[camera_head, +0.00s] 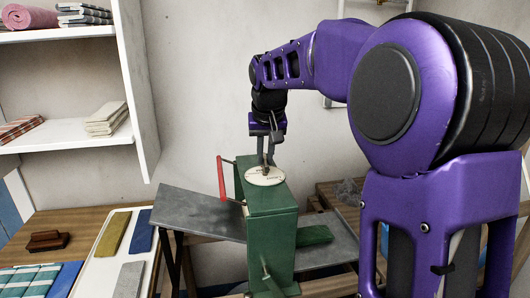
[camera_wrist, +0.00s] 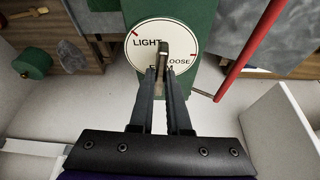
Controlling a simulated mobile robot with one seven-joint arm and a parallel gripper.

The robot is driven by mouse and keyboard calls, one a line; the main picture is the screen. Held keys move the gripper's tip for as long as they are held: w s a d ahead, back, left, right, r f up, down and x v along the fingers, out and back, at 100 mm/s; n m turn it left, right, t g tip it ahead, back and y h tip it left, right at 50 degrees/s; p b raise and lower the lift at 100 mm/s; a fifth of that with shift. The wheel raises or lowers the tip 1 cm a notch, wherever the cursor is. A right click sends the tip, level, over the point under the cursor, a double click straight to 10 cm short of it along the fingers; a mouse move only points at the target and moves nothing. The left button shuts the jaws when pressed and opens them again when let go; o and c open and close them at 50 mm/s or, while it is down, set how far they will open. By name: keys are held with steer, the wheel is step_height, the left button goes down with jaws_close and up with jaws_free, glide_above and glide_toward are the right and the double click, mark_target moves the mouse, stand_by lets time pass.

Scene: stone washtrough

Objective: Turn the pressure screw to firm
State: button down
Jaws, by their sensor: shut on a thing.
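The pressure screw (camera_wrist: 163,52) is a narrow brown-grey bar standing over a round white dial (camera_wrist: 135,55) with red marks. The dial reads LIGHT at upper left, LOOSE at right and FIRM, partly hidden by my fingers, at the bottom. The dial (camera_head: 256,179) sits on top of a tall green machine (camera_head: 270,228). My gripper (camera_wrist: 160,78) is shut on the screw, one finger on each side; in the head view my gripper (camera_head: 265,160) reaches down onto the dial from above. Which mark the screw points to is hard to tell.
A red crank bar (camera_head: 221,180) stands at the machine's left, and shows at right in the wrist view (camera_wrist: 248,50). A grey board (camera_head: 200,211) extends left of the machine. A tray of cloths (camera_head: 103,270) and shelves (camera_head: 70,132) are farther left.

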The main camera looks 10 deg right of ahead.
steer(key=shift+n, duration=0.7)
steer(key=c, duration=0.9)
jaws_free()
steer(key=p+v, duration=0.1)
steer(key=v, duration=0.4)
steer(key=p+v, duration=0.1)
steer(key=v, duration=0.5)
steer(key=p+v, duration=0.1)
steer(key=v, duration=0.5)
steer(key=shift+s+d+r, duration=0.15)
steer(key=shift+d+r, duration=0.05)
steer(key=shift+d, duration=0.15)
